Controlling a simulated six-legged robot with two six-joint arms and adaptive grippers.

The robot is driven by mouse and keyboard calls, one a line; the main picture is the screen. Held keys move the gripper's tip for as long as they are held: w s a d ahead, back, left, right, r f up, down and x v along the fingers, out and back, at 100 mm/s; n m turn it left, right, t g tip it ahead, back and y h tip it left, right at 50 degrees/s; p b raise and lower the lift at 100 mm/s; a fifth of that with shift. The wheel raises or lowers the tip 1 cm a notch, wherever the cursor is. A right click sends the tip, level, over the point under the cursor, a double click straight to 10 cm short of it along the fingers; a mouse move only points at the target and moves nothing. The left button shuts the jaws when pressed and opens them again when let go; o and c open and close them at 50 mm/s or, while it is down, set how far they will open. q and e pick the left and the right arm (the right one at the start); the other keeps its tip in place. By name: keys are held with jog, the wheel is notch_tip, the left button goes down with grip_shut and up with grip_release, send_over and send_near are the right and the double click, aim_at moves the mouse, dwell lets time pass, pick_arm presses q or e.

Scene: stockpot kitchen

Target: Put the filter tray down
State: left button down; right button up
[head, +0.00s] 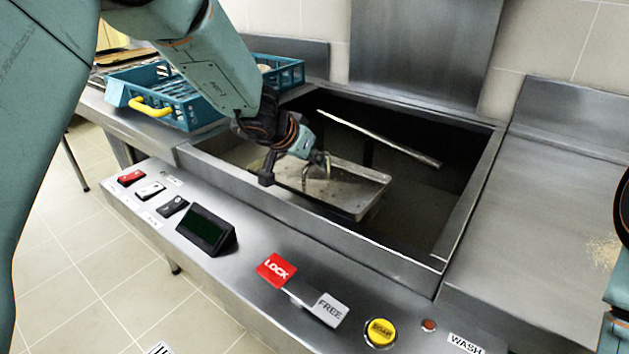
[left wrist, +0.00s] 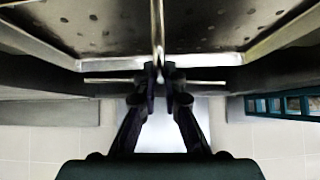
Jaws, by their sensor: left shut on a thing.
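The filter tray (head: 352,196) is a shallow metal tray with a raised rim, seen in the head view inside the open sink well. My left gripper (head: 318,162) reaches down to it and is shut on its handle. In the left wrist view, the perforated tray (left wrist: 100,28) fills the top, and the gripper (left wrist: 160,70) closes on a thin upright metal part of it. I cannot tell whether the tray touches anything beneath it. Part of my right arm shows at the right edge, but its gripper is not in view.
The sink well (head: 440,210) is dark, with a metal rod (head: 380,138) slanting across it. A blue crate (head: 160,95) stands on the left counter. The front panel carries a red LOCK plate (head: 275,269) and a yellow button (head: 380,332). The right counter (head: 550,220) is mostly clear.

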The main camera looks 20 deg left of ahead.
aim_at(319, 177)
pick_arm(q)
jog(key=shift+s+a, duration=0.1)
jog(key=shift+a, duration=0.05)
notch_tip(319, 177, down, 4)
jog(key=b, duration=0.2)
jog(key=shift+r+b, duration=0.15)
jog(key=shift+b, duration=0.2)
jog(key=shift+a+r, duration=0.1)
jog(key=shift+a, duration=0.1)
jog(key=c, duration=1.8)
grip_release()
jog(key=shift+d+f, duration=0.1)
jog(key=shift+f, duration=0.1)
jog(key=o, duration=0.3)
jog(key=shift+r, duration=0.1)
jog(key=shift+o, duration=0.2)
